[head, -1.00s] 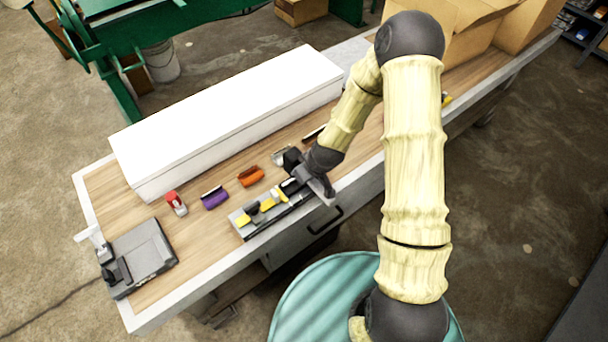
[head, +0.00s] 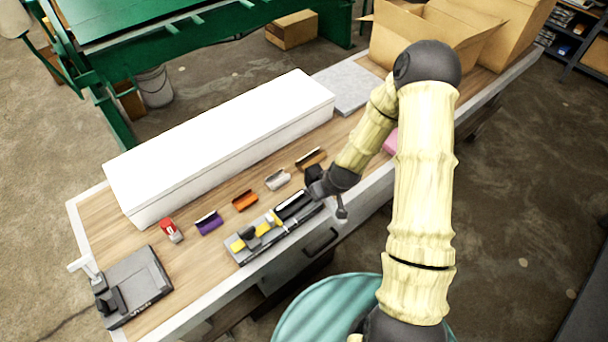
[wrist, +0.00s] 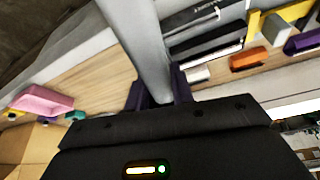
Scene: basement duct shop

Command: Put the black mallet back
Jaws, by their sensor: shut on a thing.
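My gripper (head: 326,187) is shut on a grey shaft, apparently the mallet's handle (wrist: 146,42). In the wrist view the shaft stands between the dark fingers (wrist: 160,92) and runs out of the top of the picture. In the head view the shaft (head: 340,204) points down toward the table's front edge, with a darker end. I cannot clearly make out the black head. The grey tool tray (head: 243,257) lies just left of my gripper, with yellow and black tools at its left and dark slots at its right. The tray also shows in the wrist view (wrist: 214,52).
Behind the tray lie a purple piece (head: 209,223), an orange piece (head: 245,201), a grey piece (head: 278,180) and a brown piece (head: 310,159). A long white box (head: 220,140) stands behind them. A pink block (head: 390,142) is partly behind my arm. Cardboard boxes (head: 420,35) stand at the back right.

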